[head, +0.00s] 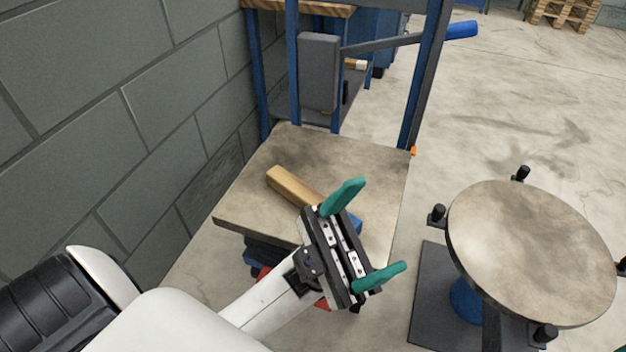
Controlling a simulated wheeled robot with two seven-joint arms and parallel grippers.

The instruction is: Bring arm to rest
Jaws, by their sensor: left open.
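My left arm comes in from the lower left. My left gripper (374,234) has two teal fingers spread wide apart with nothing between them. It is over the front right part of a square grey-brown table top (340,160). A wooden bar (293,186) lies on that top, just beyond the gripper. Its near end is hidden behind the gripper, where a bit of blue (356,222) also shows. I cannot tell whether the gripper touches the top. My right gripper is not in view.
A grey block wall (90,110) runs along the left. A blue-framed stand with a blue-handled lever (462,30) rises behind the table top. A round table (530,250) with black knobs stands at right. Open concrete floor (520,110) lies beyond, with a wooden pallet (565,14) far back.

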